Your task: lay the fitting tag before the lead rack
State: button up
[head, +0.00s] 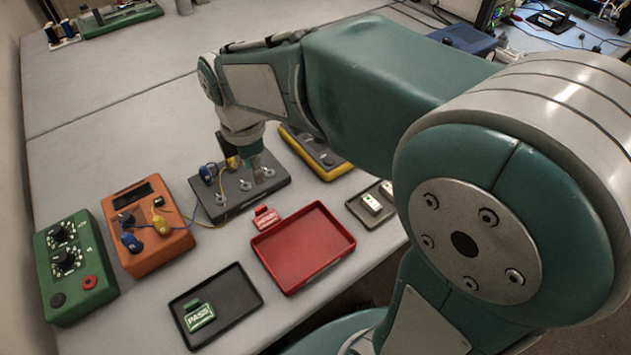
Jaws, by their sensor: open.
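The green PASS tag (199,317) lies in the black tray (240,279) at the front. A red tag (267,220), its lettering too small to read, sits at the far left corner of the red tray (327,263); I cannot tell if it rests on the rim. The dark grey box with several metal posts (217,208), seemingly the lead rack, stands behind it. A blue plug (209,172) and a yellow plug (233,163) stand at its far left. My gripper (262,177) is open, pointing down over the rack's right half. Its fingertips are hard to make out.
An orange meter box (150,250) with blue and yellow plugs and a green knob box (75,265) stand left. A yellow-edged device (318,155) is behind right. A small tray (357,212) with white pieces lies right, partly behind my arm.

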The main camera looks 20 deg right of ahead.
jog(key=s+d+r+m+t, duration=0.2)
jog(key=s+d+m, duration=0.3)
jog(key=m, duration=0.5)
jog(key=s+d+r+m+t, duration=0.2)
jog(key=s+d+m, duration=0.3)
jog(key=s+m, duration=0.3)
jog(key=shift+s+d+r+m+t, duration=0.2)
jog(key=shift+d+r+m+t, duration=0.15)
jog(key=shift+m+t, duration=0.5)
jog(key=shift+s, duration=0.1)
